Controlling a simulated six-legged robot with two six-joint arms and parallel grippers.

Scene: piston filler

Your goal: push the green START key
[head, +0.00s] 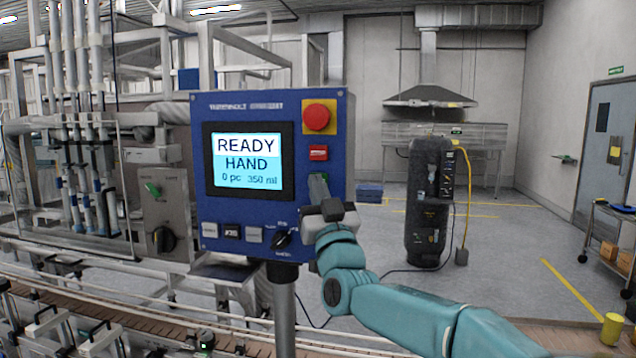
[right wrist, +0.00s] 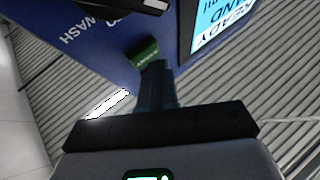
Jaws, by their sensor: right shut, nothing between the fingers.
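The green START key (right wrist: 143,52) shows in the right wrist view on the blue control panel (head: 200,150). In the head view my right gripper (head: 319,187) covers most of the key's place, below a small red key (head: 318,153). My right gripper is shut and empty. Its fingertips (right wrist: 157,70) point at the panel, and in the right wrist view they overlap the edge of the green key. I cannot tell whether they touch it. The display (head: 248,161) reads READY, HAND, 0 pc, 350 ml. My left gripper is not in view.
A red stop knob (head: 318,117) on yellow sits above the red key. A black selector (head: 287,238) and several grey keys (head: 231,231) line the panel's lower edge. A conveyor (head: 120,315) runs below.

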